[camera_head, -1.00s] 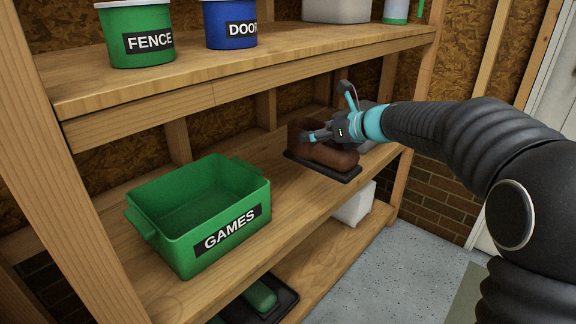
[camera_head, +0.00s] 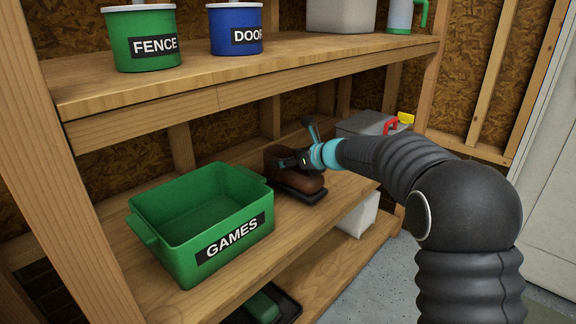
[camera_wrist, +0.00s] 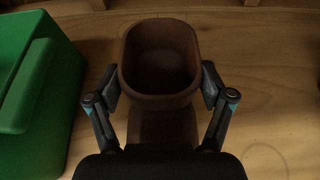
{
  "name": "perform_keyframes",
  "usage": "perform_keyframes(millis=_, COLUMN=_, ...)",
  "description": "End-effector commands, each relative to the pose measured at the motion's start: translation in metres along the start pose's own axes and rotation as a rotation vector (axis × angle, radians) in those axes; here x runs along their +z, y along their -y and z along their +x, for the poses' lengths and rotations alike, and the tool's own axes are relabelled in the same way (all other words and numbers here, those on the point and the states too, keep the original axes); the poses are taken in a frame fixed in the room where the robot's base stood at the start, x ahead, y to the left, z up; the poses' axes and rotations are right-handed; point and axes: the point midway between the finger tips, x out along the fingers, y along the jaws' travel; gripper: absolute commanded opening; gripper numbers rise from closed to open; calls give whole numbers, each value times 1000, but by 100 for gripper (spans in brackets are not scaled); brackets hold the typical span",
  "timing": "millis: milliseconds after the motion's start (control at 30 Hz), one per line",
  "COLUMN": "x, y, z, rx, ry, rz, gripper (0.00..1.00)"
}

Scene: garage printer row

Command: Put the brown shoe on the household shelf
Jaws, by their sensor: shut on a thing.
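The brown shoe (camera_head: 300,182) with a black sole is at the middle wooden shelf (camera_head: 330,200), just right of the green GAMES bin. My gripper (camera_head: 298,162) is shut on the shoe's ankle part from above and the right. In the wrist view the shoe (camera_wrist: 160,100) stands upright with its opening facing the camera. A finger of my gripper (camera_wrist: 160,88) presses on each side of it. The sole looks on or just above the boards; I cannot tell if it touches.
The green GAMES bin (camera_head: 253,228) stands close left of the shoe; its side also shows in the wrist view (camera_wrist: 58,110). A grey toolbox (camera_head: 365,124) with a red handle stands behind right. Green FENCE (camera_head: 142,45) and blue DOOR (camera_head: 235,32) tubs stand on the upper shelf.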

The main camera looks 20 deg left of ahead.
Motion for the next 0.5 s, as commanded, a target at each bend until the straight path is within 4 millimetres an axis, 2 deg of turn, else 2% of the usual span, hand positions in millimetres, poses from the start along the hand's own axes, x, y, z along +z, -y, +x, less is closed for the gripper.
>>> perform_keyframes(millis=33, x=-9, y=0, z=4, rx=0, ry=0, rz=3, gripper=11)
perform_keyframes(millis=100, x=-14, y=0, z=6, rx=-1, ry=1, rz=0, gripper=11)
perform_keyframes(millis=467, x=-17, y=0, z=7, rx=-1, ry=2, rz=0, gripper=11)
perform_keyframes(millis=500, x=-17, y=0, z=7, rx=0, ry=1, rz=0, gripper=88)
